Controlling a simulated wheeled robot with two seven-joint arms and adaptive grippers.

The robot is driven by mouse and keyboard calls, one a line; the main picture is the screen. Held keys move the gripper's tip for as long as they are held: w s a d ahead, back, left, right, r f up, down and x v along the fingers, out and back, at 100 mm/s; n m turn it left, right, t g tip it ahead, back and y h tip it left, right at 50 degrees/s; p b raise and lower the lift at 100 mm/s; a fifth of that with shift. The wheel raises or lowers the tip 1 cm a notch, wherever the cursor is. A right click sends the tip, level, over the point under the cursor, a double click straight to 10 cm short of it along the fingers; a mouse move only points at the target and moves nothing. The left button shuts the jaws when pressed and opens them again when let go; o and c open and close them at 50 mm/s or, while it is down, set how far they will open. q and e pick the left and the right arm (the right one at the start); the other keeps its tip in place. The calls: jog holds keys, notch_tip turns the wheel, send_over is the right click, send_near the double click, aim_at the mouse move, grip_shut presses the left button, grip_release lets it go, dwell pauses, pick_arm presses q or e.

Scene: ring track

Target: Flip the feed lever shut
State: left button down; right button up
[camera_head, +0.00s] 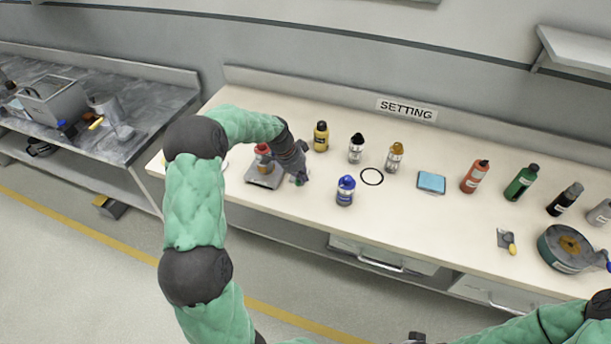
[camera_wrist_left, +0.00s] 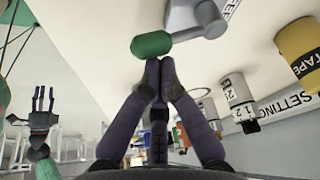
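The feed lever shows in the left wrist view as a green rounded knob (camera_wrist_left: 151,43) on a grey arm that joins a grey body (camera_wrist_left: 190,15). In the head view the grey device (camera_head: 262,180) stands on the left part of the bench, with a red-topped jar (camera_head: 264,152) on it, partly hidden by my left arm. My left gripper (camera_head: 299,177) is low at the device's right side. Its fingertips (camera_wrist_left: 159,62) are together and empty, right at the knob; I cannot tell if they touch. My right gripper (camera_wrist_left: 42,98) is small, away from the bench, with fingers apart.
A black ring (camera_head: 372,176) and blue pad (camera_head: 431,182) lie farther right. The bench front between them is mostly clear.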

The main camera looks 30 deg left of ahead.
pick_arm(q)
jog(key=shift+s+a, duration=0.3)
jog(key=shift+a, duration=0.05)
pick_arm(e)
jog(key=shift+f, duration=0.1)
dwell(0.7)
pick_arm(q)
jog(key=shift+d, duration=0.1)
dwell(0.3)
jog(key=shift+w+d+r, duration=0.1)
jog(key=shift+w+d, duration=0.05)
jog(key=shift+d, duration=0.1)
jog(key=shift+w+d+r, duration=0.15)
jog(key=shift+w+d, duration=0.1)
jog(key=shift+d, duration=0.4)
jog(key=shift+w+d+r, duration=0.15)
jog(key=shift+w+d, duration=0.1)
jog(key=shift+d, duration=0.35)
jog(key=shift+d+r+p, duration=0.1)
jog(key=shift+r+p, duration=0.4)
jog(key=shift+r, duration=0.2)
jog(key=w+a+p+v, duration=0.1)
jog(key=p+v, duration=0.1)
jog(key=v, duration=0.6)
jog(key=shift+r, duration=0.2)
pick_arm(e)
jog(key=v, duration=0.3)
jog(key=shift+a, duration=0.1)
